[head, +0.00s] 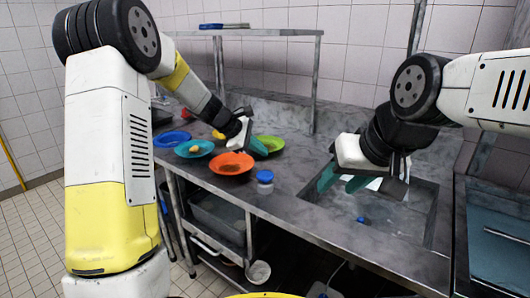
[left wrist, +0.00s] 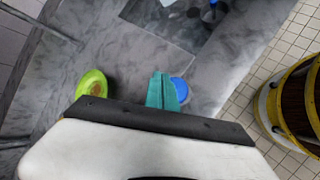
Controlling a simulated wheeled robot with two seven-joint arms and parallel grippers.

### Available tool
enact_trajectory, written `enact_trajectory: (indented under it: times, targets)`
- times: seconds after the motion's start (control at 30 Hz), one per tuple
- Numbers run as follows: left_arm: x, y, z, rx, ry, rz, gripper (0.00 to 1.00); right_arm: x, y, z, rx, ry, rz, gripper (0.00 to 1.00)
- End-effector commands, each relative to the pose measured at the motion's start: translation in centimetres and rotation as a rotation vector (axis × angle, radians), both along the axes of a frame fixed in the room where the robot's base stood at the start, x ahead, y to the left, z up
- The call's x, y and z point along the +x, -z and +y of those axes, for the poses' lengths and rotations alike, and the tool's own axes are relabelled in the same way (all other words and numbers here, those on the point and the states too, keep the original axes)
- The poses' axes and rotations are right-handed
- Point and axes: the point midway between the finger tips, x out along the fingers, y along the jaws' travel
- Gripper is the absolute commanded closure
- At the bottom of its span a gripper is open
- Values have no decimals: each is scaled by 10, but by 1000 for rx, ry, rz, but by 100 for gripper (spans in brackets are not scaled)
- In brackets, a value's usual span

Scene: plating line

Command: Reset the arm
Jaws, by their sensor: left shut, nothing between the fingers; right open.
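My left gripper (head: 259,147) is shut and empty, above the counter between the orange plate (head: 222,170) and the green plate (head: 275,143). Its closed teal fingers show in the left wrist view (left wrist: 161,88), with the green plate (left wrist: 91,84) to their left and a round blue lid (left wrist: 181,88) just right of them. My right gripper (head: 342,182) is open and empty over the sink, teal fingers apart and pointing left and down.
A blue plate (head: 172,139) and a teal plate (head: 185,153) with yellow food lie on the counter's left. A clear jar with blue lid (head: 265,180) stands near the front edge. The sink (head: 415,228) holds a small blue item (head: 361,220). A shelf (head: 270,32) stands behind.

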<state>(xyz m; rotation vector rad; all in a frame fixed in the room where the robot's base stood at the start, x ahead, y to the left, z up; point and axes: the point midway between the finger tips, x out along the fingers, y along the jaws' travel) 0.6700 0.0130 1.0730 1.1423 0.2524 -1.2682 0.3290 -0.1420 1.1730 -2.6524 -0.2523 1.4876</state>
Motion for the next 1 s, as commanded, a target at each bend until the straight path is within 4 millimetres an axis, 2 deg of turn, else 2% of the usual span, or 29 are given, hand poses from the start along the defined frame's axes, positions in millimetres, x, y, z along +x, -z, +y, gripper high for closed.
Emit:
enact_trajectory:
  times: [0.13, 0.2, 0.3, 0.43, 0.6, 0.7, 0.83, 1.0]
  targets:
    - [-46, -45, 13, 114, 134, -121, 100, 0, 0, 0, 0, 0, 0, 56]
    - [-77, -66, 22, 192, 221, -193, 100, 0, 0, 0, 0, 0, 0, 56]
    - [-123, -88, 37, 310, 346, -287, 100, 0, 0, 0, 0, 0, 0, 56]
    - [-182, -107, 58, 466, 503, -403, 100, 0, 0, 0, 0, 0, 0, 56]
    - [-257, -114, 87, 677, 699, -533, 100, 0, 0, 0, 0, 0, 0, 56]
    - [-292, -112, 104, 792, 796, -590, 100, 0, 0, 0, 0, 0, 0, 56]
    - [-324, -105, 119, 904, 889, -635, 100, 0, 0, 0, 0, 0, 0, 56]
    - [-340, -100, 129, 970, 945, -657, 100, 0, 0, 0, 0, 0, 0, 56]
